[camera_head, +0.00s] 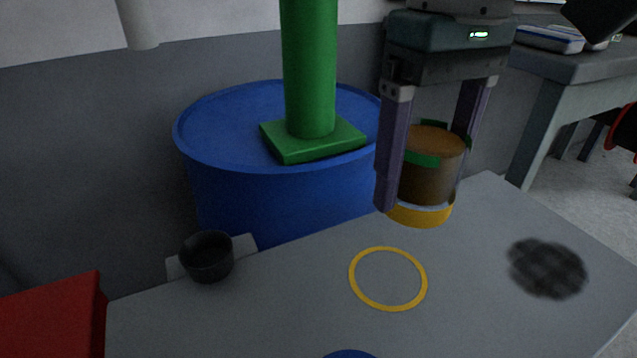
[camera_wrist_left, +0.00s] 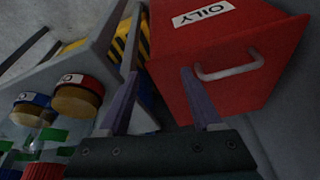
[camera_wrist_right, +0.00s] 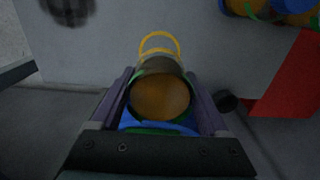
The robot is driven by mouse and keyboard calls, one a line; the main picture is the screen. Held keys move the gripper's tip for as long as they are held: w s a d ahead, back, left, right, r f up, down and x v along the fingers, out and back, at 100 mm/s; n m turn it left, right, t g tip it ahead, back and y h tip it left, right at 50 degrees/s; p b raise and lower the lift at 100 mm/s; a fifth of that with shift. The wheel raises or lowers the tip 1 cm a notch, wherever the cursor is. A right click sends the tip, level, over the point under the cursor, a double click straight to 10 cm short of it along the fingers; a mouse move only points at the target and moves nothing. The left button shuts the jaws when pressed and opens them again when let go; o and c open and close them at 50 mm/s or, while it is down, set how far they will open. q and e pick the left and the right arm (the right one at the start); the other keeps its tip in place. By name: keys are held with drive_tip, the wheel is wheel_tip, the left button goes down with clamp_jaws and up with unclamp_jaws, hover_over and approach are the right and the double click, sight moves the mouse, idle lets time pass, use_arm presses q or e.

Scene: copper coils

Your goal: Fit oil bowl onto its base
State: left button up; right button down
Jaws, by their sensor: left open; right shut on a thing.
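My right gripper (camera_head: 424,180) is shut on the oil bowl (camera_head: 430,182), a brown cylinder with green tabs and a yellow lower rim. It holds the bowl upright, seemingly above the grey table. In the right wrist view the bowl's round brown top (camera_wrist_right: 160,97) shows between the fingers. A flat yellow ring (camera_head: 354,290) lies on the table, below and left of the bowl in the head view; I cannot tell whether it is the base. My left gripper (camera_wrist_left: 160,76) is open and empty near a red box (camera_wrist_left: 205,55) labelled "OILY"; the head view does not show it.
A blue drum (camera_head: 225,135) with a green post (camera_head: 308,75) stands behind the table (camera_head: 300,300). A dark cup (camera_head: 207,258) sits at the table's left edge. A dark round patch (camera_head: 547,267) lies at right.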

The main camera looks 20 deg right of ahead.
sight(393, 282)
wheel_tip(393, 282, down, 12)
drive_tip(key=b, duration=0.2)
drive_tip(key=shift+b, duration=0.4)
drive_tip(key=shift+r, duration=0.1)
drive_tip(key=shift+w+f, duration=0.1)
drive_tip(key=shift+f, duration=0.1)
unclamp_jaws()
